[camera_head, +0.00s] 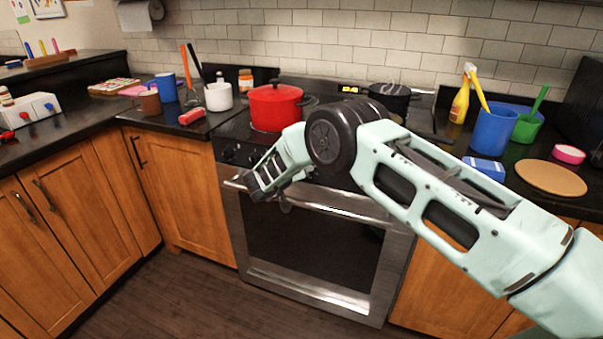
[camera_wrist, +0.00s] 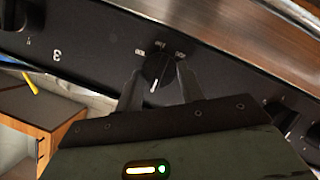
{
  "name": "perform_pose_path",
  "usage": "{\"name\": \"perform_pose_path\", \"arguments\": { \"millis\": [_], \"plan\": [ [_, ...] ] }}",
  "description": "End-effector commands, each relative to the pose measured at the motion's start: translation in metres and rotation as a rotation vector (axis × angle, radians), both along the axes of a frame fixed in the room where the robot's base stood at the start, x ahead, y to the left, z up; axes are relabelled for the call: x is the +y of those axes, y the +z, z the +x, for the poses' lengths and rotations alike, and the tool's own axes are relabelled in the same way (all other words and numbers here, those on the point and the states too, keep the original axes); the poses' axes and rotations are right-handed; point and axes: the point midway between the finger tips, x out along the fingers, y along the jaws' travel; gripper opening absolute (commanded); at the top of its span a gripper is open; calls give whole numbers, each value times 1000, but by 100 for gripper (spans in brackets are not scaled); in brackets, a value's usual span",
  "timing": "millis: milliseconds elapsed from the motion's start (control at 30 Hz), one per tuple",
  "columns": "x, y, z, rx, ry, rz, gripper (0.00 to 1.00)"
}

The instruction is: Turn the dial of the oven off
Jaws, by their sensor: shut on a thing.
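The oven (camera_head: 310,245) stands at the middle of the head view with its door closed. In the wrist view a black dial (camera_wrist: 157,66) on the oven's dark front panel has a white pointer line and small printed labels around it. My gripper (camera_wrist: 160,75) has one finger on each side of this dial and is shut on it. In the head view my gripper (camera_head: 270,180) is at the upper left of the oven front and hides the held dial.
Another knob (camera_wrist: 284,118) is close to the right of my gripper in the wrist view. The oven handle (camera_head: 340,208) runs below the panel. A red pot (camera_head: 274,106) and a black pot (camera_head: 392,97) stand on the stove. The floor before the oven is clear.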

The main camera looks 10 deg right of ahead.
Motion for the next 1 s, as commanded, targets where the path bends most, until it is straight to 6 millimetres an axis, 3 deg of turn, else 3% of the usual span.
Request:
{"name": "perform_pose_path", "arguments": {
  "millis": [467,500,567,1000],
  "plan": [
    [0,0,1,9,3,-13,16],
    [0,0,1,9,3,-13,47],
    [0,0,1,9,3,-13,60],
    [9,4,-8,9,3,-10,60]
  ]
}}
